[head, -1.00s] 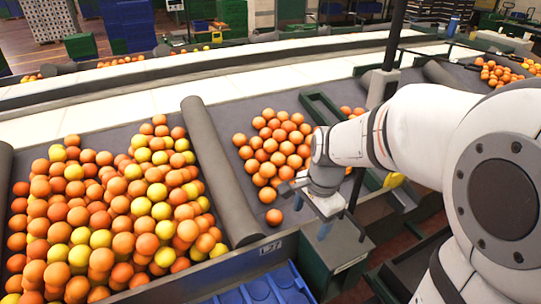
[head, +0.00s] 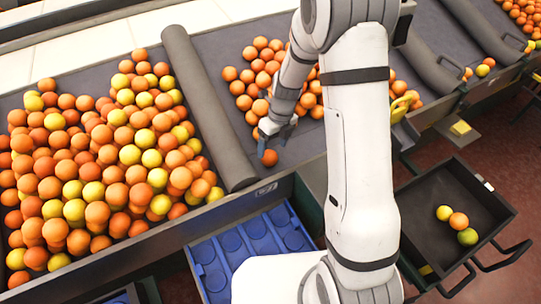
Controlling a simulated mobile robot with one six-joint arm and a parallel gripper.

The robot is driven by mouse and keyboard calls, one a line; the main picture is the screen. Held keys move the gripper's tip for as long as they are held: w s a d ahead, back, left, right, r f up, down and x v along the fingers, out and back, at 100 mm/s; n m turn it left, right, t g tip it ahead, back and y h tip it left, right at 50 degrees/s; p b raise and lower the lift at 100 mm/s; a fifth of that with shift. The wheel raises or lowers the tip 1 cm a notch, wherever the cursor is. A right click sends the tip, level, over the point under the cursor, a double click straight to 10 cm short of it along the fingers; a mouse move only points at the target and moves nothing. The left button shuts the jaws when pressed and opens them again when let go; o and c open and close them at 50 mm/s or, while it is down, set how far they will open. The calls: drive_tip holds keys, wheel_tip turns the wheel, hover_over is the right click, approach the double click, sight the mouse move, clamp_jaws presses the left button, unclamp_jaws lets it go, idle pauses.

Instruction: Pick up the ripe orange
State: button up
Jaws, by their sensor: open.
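A single ripe orange (head: 269,158) lies near the front edge of the grey sorting table (head: 215,62), apart from the heap. My gripper (head: 272,136) is over it, pointing down and open, with its fingertips close above or beside the fruit. Whether they touch it I cannot tell. Behind my gripper is a heap of ripe oranges (head: 262,66), partly hidden by my arm.
A large mixed heap of orange and yellow fruit (head: 97,211) lies left of a grey roller (head: 205,105). A blue tray (head: 243,252) is below the front edge. A black drawer (head: 425,215) at right holds a few fruits.

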sight(271, 152)
drive_tip(key=x, duration=0.4)
drive_tip(key=shift+a+f, duration=0.1)
drive_tip(key=shift+f, duration=0.05)
drive_tip(key=c, duration=1.1)
